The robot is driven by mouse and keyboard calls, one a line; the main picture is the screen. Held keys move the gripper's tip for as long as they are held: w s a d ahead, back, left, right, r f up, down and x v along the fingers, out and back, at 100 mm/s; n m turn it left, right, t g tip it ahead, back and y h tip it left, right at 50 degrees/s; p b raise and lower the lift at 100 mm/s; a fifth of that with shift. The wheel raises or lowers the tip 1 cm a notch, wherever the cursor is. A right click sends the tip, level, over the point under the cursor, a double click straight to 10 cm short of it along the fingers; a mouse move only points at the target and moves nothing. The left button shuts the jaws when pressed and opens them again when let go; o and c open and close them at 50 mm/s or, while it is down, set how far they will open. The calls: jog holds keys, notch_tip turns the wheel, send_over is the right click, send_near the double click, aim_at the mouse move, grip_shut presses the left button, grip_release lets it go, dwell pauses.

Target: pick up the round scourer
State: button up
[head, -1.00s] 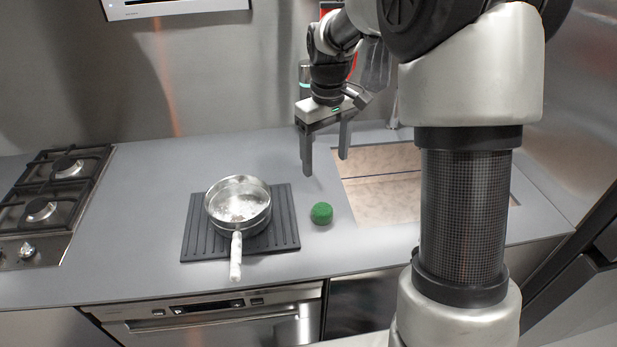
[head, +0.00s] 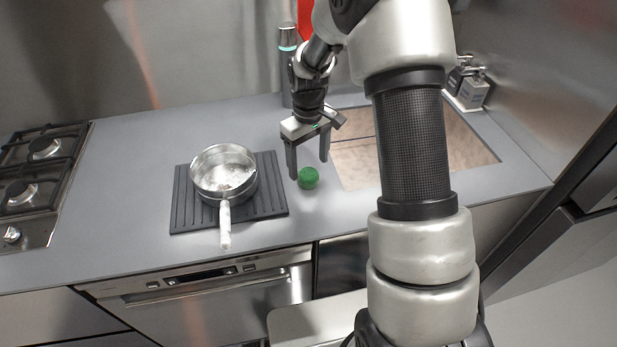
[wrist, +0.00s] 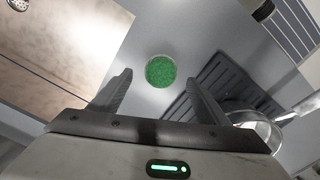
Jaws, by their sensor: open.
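The round scourer (head: 308,178) is a small green disc-like block on the grey counter, between the black ribbed mat and the sink. My gripper (head: 309,170) is open and empty. In the head view its fingers point down close to the scourer, one at its upper left and one at its upper right. In the wrist view the scourer (wrist: 160,72) lies just beyond the fingertips, near the middle of the gap between them (wrist: 158,76). I cannot tell the exact height of the fingertips above the counter.
A metal pan (head: 223,172) with a pale handle stands on the black ribbed mat (head: 272,199), left of the scourer. A sink area (head: 465,150) lies to the right. A gas hob (head: 40,190) is at far left. A tall dark bottle (head: 287,60) stands behind my gripper.

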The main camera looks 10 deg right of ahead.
aim_at(309, 173)
notch_tip(309, 173, down, 5)
jog(key=shift+s+r, duration=0.15)
jog(key=shift+r, duration=0.05)
jog(key=shift+c, duration=0.3)
jog(key=c, duration=1.1)
jog(key=shift+r, duration=0.1)
notch_tip(309, 173, up, 10)
